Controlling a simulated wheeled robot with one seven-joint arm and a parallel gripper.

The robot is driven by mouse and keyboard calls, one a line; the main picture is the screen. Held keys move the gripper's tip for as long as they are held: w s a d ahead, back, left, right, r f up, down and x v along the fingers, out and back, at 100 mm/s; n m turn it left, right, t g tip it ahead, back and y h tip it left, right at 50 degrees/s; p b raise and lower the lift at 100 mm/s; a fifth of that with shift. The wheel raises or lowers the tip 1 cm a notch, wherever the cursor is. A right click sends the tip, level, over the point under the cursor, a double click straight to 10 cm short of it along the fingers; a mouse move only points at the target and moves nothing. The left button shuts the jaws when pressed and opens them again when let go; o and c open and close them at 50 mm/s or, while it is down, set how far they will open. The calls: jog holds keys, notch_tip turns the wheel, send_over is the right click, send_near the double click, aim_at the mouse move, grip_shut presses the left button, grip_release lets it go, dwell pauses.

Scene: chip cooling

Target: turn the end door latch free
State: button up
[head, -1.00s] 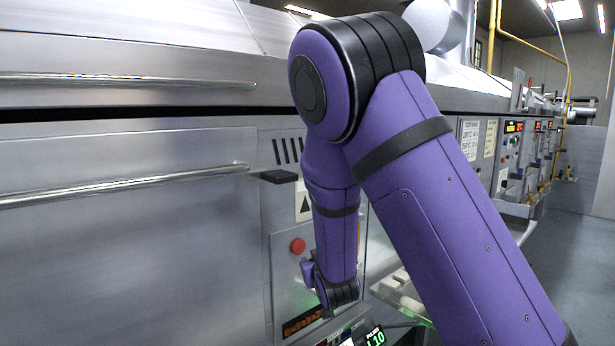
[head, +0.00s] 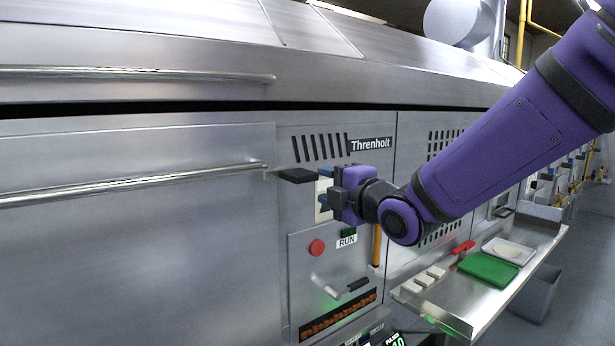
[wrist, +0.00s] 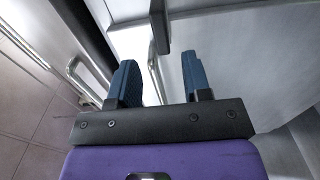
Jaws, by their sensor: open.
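The end door latch (head: 297,176) is a dark, flat handle at the right edge of the large steel door (head: 130,230), below the vent slots. It lies roughly level. In the wrist view a dark latch end (wrist: 160,27) shows beyond my fingertips, roughly in line with the gap between them. My gripper (head: 322,186) is open, with blue finger pads, just right of the latch. In the wrist view the open gripper (wrist: 160,75) has nothing between its pads. I see no clear contact with the latch.
A red button (head: 317,247) and a small crank handle (head: 343,290) sit on the panel below my gripper. Long bar handles (head: 140,186) cross the door and hood. At right, a shelf (head: 470,308) holds a green board (head: 488,270) and a white tray (head: 508,251).

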aim_at(300, 172)
jog(key=x, duration=1)
grip_shut()
